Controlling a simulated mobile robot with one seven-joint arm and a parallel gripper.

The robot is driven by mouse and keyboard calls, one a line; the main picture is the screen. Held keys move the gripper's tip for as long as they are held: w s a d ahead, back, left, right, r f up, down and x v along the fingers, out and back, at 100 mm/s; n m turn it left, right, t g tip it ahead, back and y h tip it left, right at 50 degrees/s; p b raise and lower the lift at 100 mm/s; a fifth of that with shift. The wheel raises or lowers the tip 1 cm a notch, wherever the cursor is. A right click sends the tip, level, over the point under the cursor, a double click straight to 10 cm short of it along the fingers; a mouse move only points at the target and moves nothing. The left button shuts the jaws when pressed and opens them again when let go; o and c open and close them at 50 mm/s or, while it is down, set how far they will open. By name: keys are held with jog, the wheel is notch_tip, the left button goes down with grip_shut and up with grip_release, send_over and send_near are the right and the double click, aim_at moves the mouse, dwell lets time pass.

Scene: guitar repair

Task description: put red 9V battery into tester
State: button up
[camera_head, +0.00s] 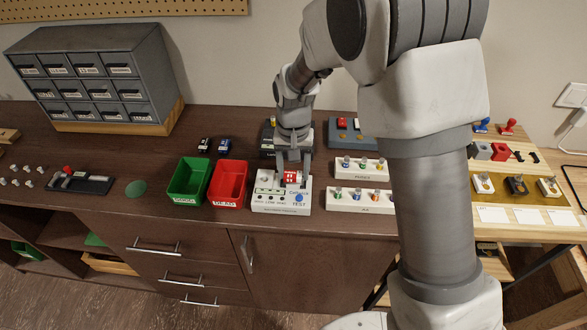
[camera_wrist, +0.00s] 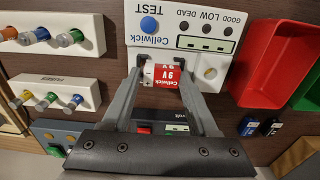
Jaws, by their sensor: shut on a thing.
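The red 9V battery (camera_wrist: 166,74) is between the fingertips of my gripper (camera_wrist: 163,62) in the wrist view, and my gripper is shut on it. The battery also shows as a small red block (camera_head: 291,177) in the head view. The white tester (camera_wrist: 188,22) has a blue button, a small display strip and GOOD, LOW and DEAD marks. In the head view my gripper (camera_head: 291,172) points down over the back part of the tester (camera_head: 281,206). The battery is at the tester's battery area. I cannot tell whether it is fully seated.
A red bin (camera_head: 228,184) and a green bin (camera_head: 189,182) stand left of the tester. Two small dark batteries (camera_head: 214,145) lie behind them. White racks with coloured knobs (camera_head: 360,200) stand to the right. A dark device (camera_head: 268,139) is behind my gripper.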

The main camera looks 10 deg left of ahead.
jog(key=shift+f, duration=0.35)
jog(key=shift+r, duration=0.4)
dwell(0.7)
jog(key=o, duration=1.3)
jog(key=shift+o, duration=0.3)
jog(key=shift+r+p, duration=2.6)
jog(key=shift+r, duration=0.9)
